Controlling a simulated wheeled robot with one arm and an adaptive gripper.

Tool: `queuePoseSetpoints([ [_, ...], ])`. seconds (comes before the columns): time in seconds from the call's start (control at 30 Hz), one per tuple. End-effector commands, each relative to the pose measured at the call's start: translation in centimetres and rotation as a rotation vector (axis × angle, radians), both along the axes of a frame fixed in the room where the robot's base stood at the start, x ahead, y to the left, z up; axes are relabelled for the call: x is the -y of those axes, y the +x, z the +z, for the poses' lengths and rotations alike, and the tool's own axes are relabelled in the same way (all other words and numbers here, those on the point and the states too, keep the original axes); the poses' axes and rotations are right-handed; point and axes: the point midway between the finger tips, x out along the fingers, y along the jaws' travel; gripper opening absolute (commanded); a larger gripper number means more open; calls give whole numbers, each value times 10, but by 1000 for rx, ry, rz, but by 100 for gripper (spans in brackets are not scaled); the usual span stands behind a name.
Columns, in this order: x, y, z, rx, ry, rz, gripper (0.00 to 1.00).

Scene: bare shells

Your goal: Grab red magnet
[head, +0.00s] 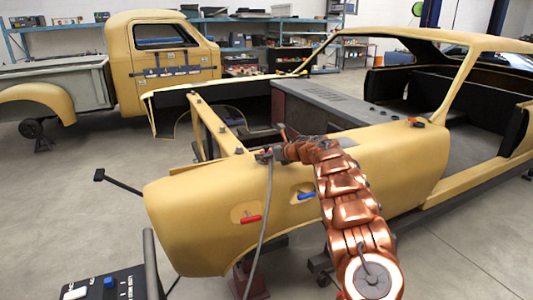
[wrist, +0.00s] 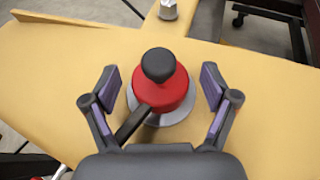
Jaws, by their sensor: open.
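In the wrist view a red magnet (wrist: 172,97) with a black knob and a grey round base sits on the yellow car body panel (wrist: 60,60). A dark bar sticks out from it toward the lower left. My gripper (wrist: 160,86) is open, with one finger on each side of the magnet and a gap on both sides. In the head view my gripper (head: 268,155) is at the top of the front fender, small and partly hidden by my arm, so the magnet there is hard to make out.
A grey cable (head: 264,220) hangs down from near my gripper. A metal bolt-like piece (wrist: 167,9) stands beyond the magnet. A yellow truck (head: 165,55) stands behind.

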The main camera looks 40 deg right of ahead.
Motion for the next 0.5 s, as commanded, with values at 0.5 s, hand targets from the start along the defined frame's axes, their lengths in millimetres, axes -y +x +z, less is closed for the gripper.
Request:
queuePoseSetpoints([
  [0.5, 0, 4, -1, 1, -1, -1, 72],
])
